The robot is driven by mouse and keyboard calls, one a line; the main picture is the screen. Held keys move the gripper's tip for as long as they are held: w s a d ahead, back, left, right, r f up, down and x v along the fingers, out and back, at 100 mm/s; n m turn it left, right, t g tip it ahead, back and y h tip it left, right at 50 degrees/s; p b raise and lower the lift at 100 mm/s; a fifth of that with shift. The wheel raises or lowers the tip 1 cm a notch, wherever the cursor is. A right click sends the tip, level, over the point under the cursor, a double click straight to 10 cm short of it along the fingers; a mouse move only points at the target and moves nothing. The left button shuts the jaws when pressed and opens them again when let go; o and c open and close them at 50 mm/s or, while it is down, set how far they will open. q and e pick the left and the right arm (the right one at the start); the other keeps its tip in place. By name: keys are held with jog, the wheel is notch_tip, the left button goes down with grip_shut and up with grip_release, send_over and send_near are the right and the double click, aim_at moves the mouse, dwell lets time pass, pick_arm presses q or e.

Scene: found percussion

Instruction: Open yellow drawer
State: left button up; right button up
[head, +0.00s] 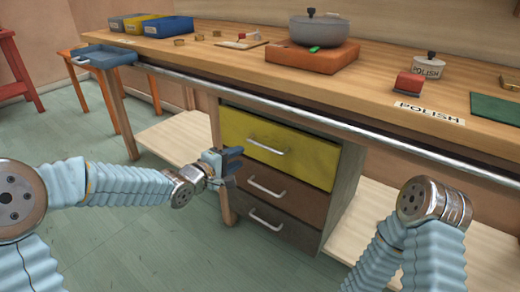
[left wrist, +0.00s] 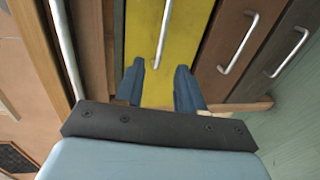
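The yellow drawer (head: 285,152) is the top one of a drawer unit under the workbench. It looks closed, with its front level with the brown drawers below. Its silver bar handle (head: 266,146) is bare. My left gripper (head: 236,158) is in front of the unit, left of the handle. In the left wrist view its two blue fingers (left wrist: 161,85) are spread apart and empty, pointing at the yellow front (left wrist: 150,45). The handle (left wrist: 163,35) lies ahead of the gap between them, apart from the fingers. My right arm is at the lower right; its gripper is not visible.
A metal rail (head: 330,122) runs along the workbench (head: 220,55) edge above. A pot (head: 318,28) and several bins are on top. The floor in front is clear.

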pick_arm(q)
jog(key=x, duration=1.2)
jog(key=shift+f, duration=0.25)
jog(key=shift+d, duration=0.1)
grip_shut()
